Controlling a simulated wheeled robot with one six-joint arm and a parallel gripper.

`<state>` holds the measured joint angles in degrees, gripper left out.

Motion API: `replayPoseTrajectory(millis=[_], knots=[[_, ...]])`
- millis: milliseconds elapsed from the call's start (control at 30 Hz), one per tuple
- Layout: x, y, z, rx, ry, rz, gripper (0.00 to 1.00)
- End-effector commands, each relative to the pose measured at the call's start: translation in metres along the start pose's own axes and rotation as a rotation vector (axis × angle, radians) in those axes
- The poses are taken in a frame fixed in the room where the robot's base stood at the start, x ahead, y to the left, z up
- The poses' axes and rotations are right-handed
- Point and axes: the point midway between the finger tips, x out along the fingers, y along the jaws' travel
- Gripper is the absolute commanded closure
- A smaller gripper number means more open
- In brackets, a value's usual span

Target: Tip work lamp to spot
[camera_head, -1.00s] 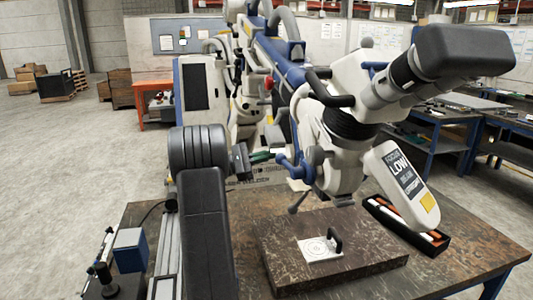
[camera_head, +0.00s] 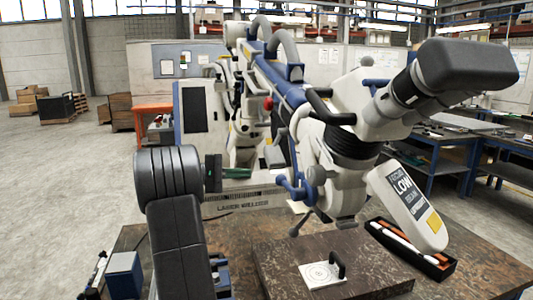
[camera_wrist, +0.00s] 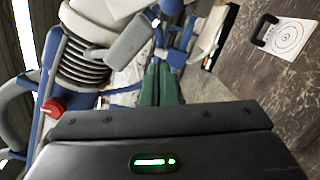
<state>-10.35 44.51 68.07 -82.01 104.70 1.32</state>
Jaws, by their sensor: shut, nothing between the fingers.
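No separate work lamp is plain to me. A white housing marked LOW (camera_head: 408,205) hangs, tilted, at the right of the large microscope-like head (camera_head: 350,150); I cannot tell if it is the lamp. A white plate with a ringed target (camera_head: 322,274) lies on a dark stone block (camera_head: 375,284); the plate also shows at top right in the wrist view (camera_wrist: 287,38). My gripper (camera_head: 250,172) is left of the head's blue knobs, apparently apart from them. Its green fingers (camera_wrist: 160,70) are shut and empty in the wrist view.
A black tray with pale and orange rods (camera_head: 412,250) lies right of the block. A blue box (camera_head: 124,275) stands at the table's left. The welder cabinet (camera_head: 195,120) stands behind. Clear floor lies far left.

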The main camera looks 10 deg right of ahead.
Motion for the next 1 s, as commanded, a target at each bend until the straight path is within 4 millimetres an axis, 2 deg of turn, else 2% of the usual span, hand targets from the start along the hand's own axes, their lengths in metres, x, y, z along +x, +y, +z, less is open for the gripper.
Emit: replayPoseTrajectory(millis=[33, 367, 700, 833, 1000], knots=[[0.004, 0.011, 0.009, 0.123, 0.020, -0.043, 1.00], [0.019, 0.064, 0.060, 0.989, 0.068, -0.380, 1.00], [0.020, 0.115, 0.116, 1.825, -0.061, -0.799, 1.00], [0.018, 0.130, 0.132, 2.040, -0.137, -0.931, 1.00], [0.017, 0.138, 0.142, 2.174, -0.201, -1.019, 1.00]])
